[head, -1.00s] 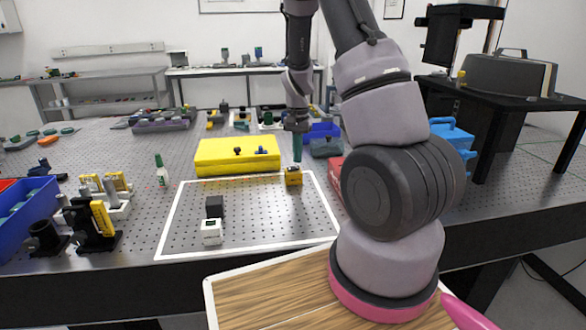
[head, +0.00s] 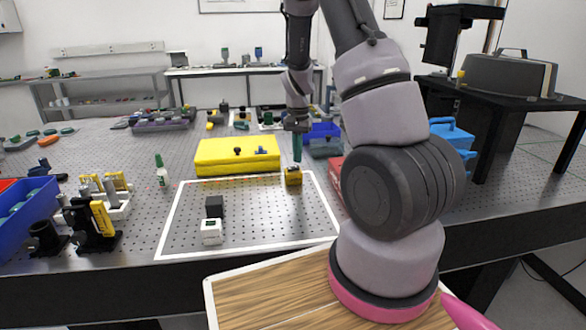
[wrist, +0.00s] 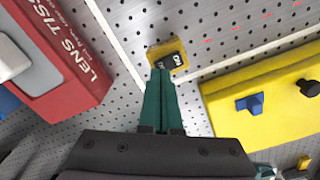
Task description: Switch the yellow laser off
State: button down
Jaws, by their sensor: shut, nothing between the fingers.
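The yellow laser (head: 293,176) is a small yellow and black block standing near the far right corner of a white-outlined area on the perforated table. In the wrist view the yellow laser (wrist: 166,54) shows a dark rocker switch on its top with white "ON" lettering. My gripper (head: 297,160) points down just above the laser, its green fingers together and empty. In the wrist view my gripper (wrist: 159,75) has its fingertips at the near edge of the laser's switch, covering part of it. I cannot tell whether the tips touch it.
A large yellow case (head: 237,156) with knobs stands left of the laser. A red lens tissue box (wrist: 62,65) is close on the other side. A black block (head: 214,206) and white box (head: 211,232) stand inside the outlined area, otherwise mostly clear.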

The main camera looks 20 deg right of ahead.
aim_at(298, 167)
jog(key=shift+f, duration=0.95)
dwell(0.7)
jog(key=shift+r, duration=3.55)
jog(key=shift+s, duration=0.1)
